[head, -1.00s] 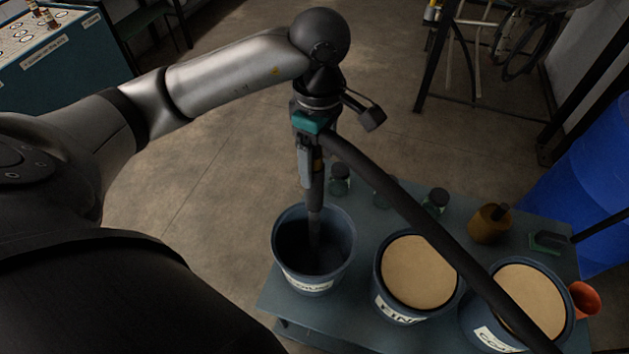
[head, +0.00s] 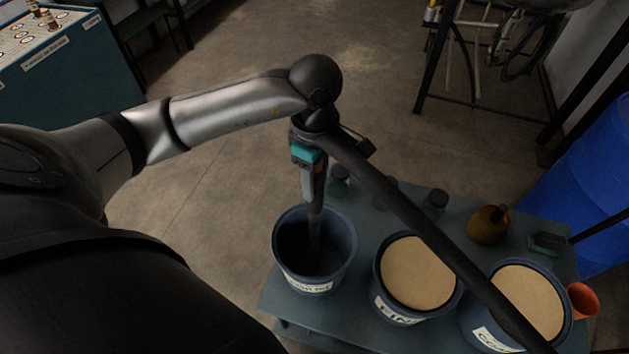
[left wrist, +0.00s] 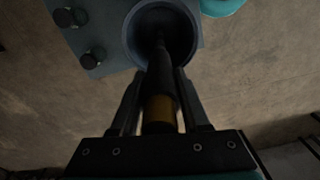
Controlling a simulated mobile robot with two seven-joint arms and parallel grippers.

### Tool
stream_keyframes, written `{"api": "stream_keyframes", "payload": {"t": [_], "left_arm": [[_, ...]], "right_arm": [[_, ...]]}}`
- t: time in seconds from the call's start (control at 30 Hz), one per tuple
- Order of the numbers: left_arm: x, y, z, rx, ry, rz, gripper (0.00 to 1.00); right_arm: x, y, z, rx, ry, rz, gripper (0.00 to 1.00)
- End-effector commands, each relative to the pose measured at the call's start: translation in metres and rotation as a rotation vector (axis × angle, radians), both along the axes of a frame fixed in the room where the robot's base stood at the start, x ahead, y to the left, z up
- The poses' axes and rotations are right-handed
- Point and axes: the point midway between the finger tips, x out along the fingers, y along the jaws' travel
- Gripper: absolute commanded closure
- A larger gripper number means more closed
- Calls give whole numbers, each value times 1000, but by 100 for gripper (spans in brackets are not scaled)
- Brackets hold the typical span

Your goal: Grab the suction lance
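The suction lance (head: 315,222) is a slim dark upright tube with its lower end inside the open blue-grey bucket (head: 344,254). In the left wrist view the lance (left wrist: 160,82) runs between my fingers into the bucket (left wrist: 184,30), with a yellow band close to the palm. My left gripper (head: 312,184) is above the bucket, pointing down, with its fingers on either side of the lance. In the left wrist view, my left gripper (left wrist: 161,80) appears open, with narrow gaps beside the lance. My right gripper is not in view.
A thick black hose (head: 400,205) slants from beside my left gripper to the lower right. The blue-grey table (head: 352,312) also holds two buckets with tan tops (head: 418,272) (head: 527,300), small jars, a brown bottle (head: 487,225) and an orange cup (head: 582,299). Blue drums (head: 590,185) stand right.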

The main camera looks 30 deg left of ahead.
Motion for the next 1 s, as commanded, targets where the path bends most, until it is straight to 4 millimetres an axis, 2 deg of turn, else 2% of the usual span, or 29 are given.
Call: {"api": "stream_keyframes", "payload": {"t": [0.03,0.3,0.4,1.0], "left_arm": [[0,0,0,0,0,0,61],[0,0,0,0,0,0,92],[0,0,0,0,-1,0,100],[0,0,1,0,-1,0,100]], "right_arm": [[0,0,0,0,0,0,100],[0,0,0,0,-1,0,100],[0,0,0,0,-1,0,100],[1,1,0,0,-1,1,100]]}}
